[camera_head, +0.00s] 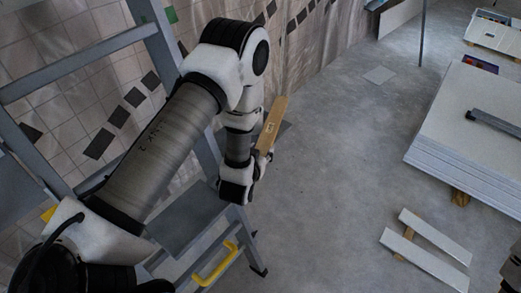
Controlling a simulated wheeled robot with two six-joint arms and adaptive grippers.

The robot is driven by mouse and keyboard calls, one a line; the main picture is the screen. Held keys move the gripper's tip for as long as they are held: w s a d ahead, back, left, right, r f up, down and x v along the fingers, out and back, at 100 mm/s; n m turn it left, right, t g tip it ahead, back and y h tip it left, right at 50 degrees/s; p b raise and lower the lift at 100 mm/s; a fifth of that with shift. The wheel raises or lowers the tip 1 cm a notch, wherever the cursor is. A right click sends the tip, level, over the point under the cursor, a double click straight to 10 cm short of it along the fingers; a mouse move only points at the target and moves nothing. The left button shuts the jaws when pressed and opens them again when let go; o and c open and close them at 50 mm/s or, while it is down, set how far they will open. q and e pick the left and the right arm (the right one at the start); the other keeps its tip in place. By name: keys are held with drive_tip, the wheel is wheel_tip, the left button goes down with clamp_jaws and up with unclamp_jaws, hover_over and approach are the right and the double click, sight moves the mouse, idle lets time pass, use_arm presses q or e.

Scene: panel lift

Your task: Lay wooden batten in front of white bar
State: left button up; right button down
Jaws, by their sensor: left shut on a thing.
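The wooden batten (271,124) is light brown with a small dark mark on its face. It is tilted up in the air, to the left of the open floor. My left gripper (262,160) is shut on the batten near its lower end; the fingers are small and dark here. Two white bars lie side by side at the lower right, a far one (435,237) and a near one (425,260). A wooden piece (404,240) shows under them. The held batten is well to the left of both bars and apart from them. My right gripper is not in view.
A stack of pale panels (470,130) stands on wooden supports at the right, with a dark grey bar (497,123) on top. A metal stepladder (75,62) with a yellow handle (214,265) stands at the left, close to my arm. The middle floor (340,190) is clear.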

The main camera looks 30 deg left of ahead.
use_arm(q)
drive_tip(key=shift+f, duration=0.15)
drive_tip(key=o, duration=1.3)
drive_tip(key=shift+r, duration=0.2)
